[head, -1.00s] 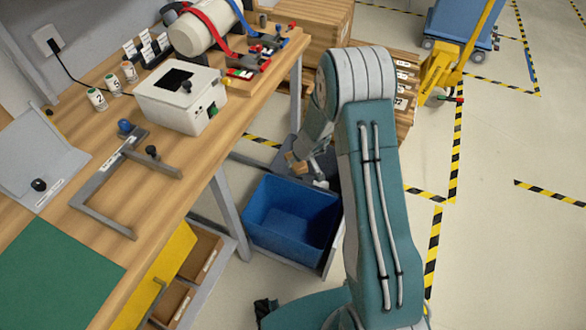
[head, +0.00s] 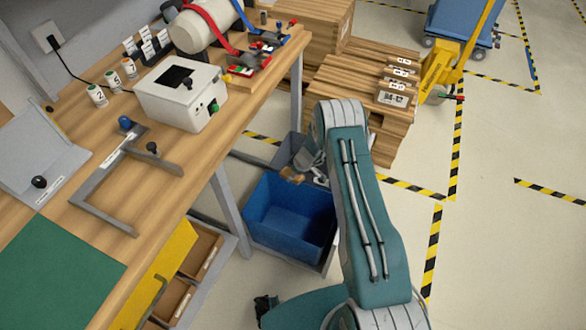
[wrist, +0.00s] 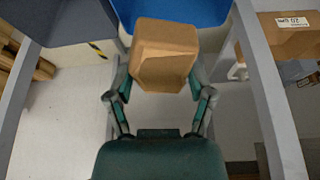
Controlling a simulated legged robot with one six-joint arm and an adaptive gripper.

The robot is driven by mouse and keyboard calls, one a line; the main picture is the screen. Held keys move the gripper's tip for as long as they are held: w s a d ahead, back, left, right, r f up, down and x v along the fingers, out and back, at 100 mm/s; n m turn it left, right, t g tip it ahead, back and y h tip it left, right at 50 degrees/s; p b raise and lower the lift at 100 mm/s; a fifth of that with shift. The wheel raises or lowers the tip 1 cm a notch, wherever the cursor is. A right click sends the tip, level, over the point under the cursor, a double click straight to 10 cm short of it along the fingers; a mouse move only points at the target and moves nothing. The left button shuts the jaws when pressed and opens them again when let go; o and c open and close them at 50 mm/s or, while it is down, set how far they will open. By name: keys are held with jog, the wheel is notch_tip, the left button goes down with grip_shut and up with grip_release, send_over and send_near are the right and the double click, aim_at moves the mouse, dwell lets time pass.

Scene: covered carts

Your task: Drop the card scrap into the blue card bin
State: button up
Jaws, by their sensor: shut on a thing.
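The card scrap (head: 291,174) is a small tan block. In the wrist view the card scrap (wrist: 163,52) sits between the two fingers of my gripper (wrist: 160,84), which is shut on it. The blue card bin (head: 288,232) stands open on the floor beside the bench, and its visible inside looks empty. In the head view my gripper (head: 305,172) is at the bin's far edge, with the scrap near that rim. In the wrist view part of the blue bin (wrist: 190,10) shows behind the scrap at the top. The exact height above the rim is unclear.
A grey bin (head: 287,150) stands just behind the blue one. The bench leg (head: 231,214) and open drawers (head: 203,250) are close on the left. Stacked wooden pallets (head: 350,85) stand behind my arm. Floor on the right is clear.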

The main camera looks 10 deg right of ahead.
jog(key=shift+d+f, duration=0.15)
jog(key=shift+f, duration=0.6)
jog(key=o, duration=0.7)
jog(key=shift+r, duration=0.1)
jog(key=v, duration=1.1)
jog(key=shift+s+r, duration=0.2)
jog(key=shift+r, duration=0.1)
